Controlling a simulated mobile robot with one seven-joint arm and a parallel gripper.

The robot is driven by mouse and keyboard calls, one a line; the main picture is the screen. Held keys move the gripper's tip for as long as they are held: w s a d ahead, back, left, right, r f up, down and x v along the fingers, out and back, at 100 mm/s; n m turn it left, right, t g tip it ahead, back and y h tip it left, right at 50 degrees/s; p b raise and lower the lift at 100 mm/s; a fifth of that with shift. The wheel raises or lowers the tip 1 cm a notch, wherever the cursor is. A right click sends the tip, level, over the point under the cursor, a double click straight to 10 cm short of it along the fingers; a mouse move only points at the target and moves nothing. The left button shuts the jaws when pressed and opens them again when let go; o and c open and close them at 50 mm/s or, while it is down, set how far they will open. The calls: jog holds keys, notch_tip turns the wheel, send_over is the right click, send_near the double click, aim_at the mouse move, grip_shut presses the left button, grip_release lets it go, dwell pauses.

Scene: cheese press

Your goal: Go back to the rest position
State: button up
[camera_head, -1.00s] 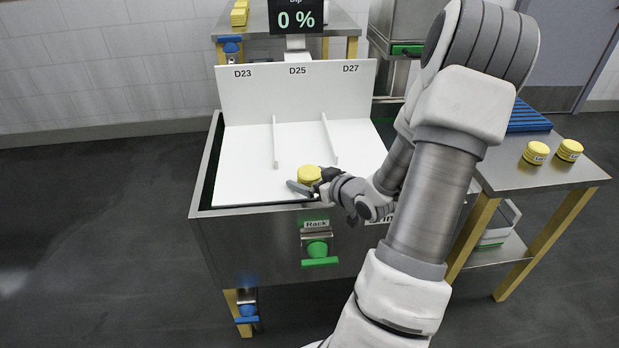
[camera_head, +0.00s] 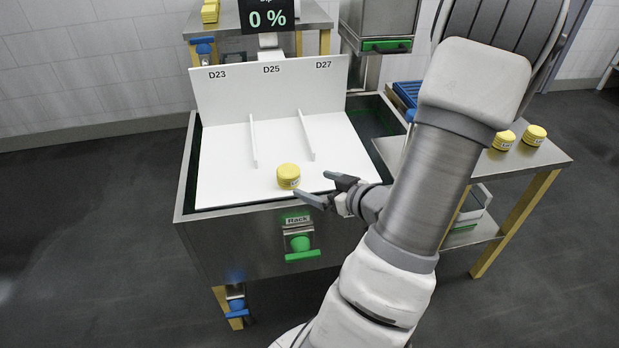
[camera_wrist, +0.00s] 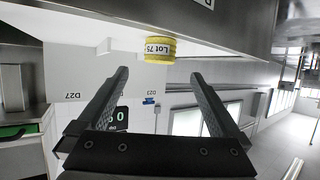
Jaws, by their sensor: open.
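My gripper (camera_head: 327,189) is open and empty at the front right of the white rack board (camera_head: 225,170). A yellow round cheese (camera_head: 288,176) with a label stands on the board, in front of the dividers and just left of my fingertips, apart from them. In the wrist view, the open fingers of my gripper (camera_wrist: 160,95) show with nothing between them. The cheese (camera_wrist: 159,48) appears beyond them near the top, its label reading "Lot 75" as far as it shows.
The board has lanes marked D23, D25 and D27 and sits in a metal tank (camera_head: 235,245). A "0 %" display (camera_head: 268,18) stands behind. Open floor lies at left.

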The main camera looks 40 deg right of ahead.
dwell(0.6)
jog(key=w+a+r+n+g+h+p, duration=0.1)
jog(key=w+a+r+g+h+p, duration=0.2)
jog(key=w+r, duration=0.35)
jog(key=w+a+r+g+p, duration=0.15)
jog(key=a+r+g, duration=0.25)
jog(key=a+r, duration=0.5)
jog(key=s+a+r+y, duration=0.2)
jog(key=s+a, duration=0.3)
jog(key=a, duration=0.6)
jog(key=s+a+y+b, duration=0.1)
jog(key=s+a+b, duration=0.3)
jog(key=s, duration=0.6)
notch_tip(320, 180, up, 21)
jog(key=g+p, duration=0.1)
jog(key=p, duration=1.9)
jog(key=shift+s+d+m, duration=0.3)
jog(key=shift+d, duration=0.15)
jog(key=shift+c, duration=0.3)
